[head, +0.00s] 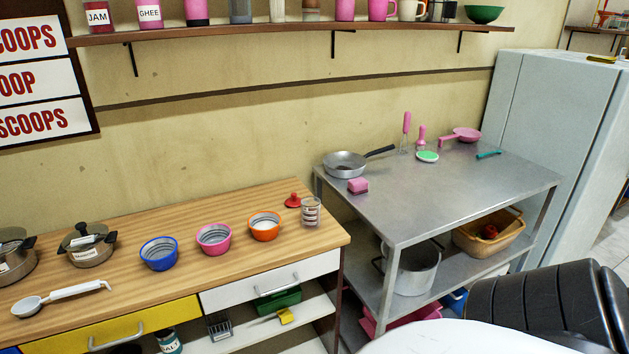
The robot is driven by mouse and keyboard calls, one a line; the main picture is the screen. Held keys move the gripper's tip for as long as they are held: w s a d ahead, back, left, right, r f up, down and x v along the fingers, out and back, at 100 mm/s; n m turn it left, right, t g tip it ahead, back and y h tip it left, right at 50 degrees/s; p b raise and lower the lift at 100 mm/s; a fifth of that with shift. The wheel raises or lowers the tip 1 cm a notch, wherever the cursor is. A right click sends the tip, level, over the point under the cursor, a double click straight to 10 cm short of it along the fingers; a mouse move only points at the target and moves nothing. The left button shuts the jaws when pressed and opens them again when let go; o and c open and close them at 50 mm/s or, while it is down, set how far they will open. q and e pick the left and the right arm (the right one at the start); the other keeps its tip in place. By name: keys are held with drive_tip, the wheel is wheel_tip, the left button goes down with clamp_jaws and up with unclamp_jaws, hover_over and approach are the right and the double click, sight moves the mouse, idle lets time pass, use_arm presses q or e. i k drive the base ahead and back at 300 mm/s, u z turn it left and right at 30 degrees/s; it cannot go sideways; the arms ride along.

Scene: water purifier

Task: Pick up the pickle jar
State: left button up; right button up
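I cannot make out a jar labelled as pickle. Jars stand on the wall shelf (290,34): a jam jar (98,17) and a ghee jar (149,14) at its left end, and further containers cut off by the top edge. A small clear container with markings (311,212) stands at the right end of the wooden counter, with a red lid-like piece (293,200) beside it. A salt jar (168,342) sits low under the counter, partly cut off. Neither of my grippers is in view.
The wooden counter (120,225) holds pots, a white ladle (60,297) and blue, pink and orange bowls. A steel table (450,190) with a pan (346,164) stands right of it, beside a fridge (545,140). A black ribbed object (540,305) blocks the lower right.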

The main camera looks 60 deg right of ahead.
sight(311, 213)
drive_tip(key=z, duration=1)
drive_tip(key=i, duration=0.9)
drive_tip(key=z, duration=1.1)
drive_tip(key=i, duration=0.2)
drive_tip(key=u, duration=0.05)
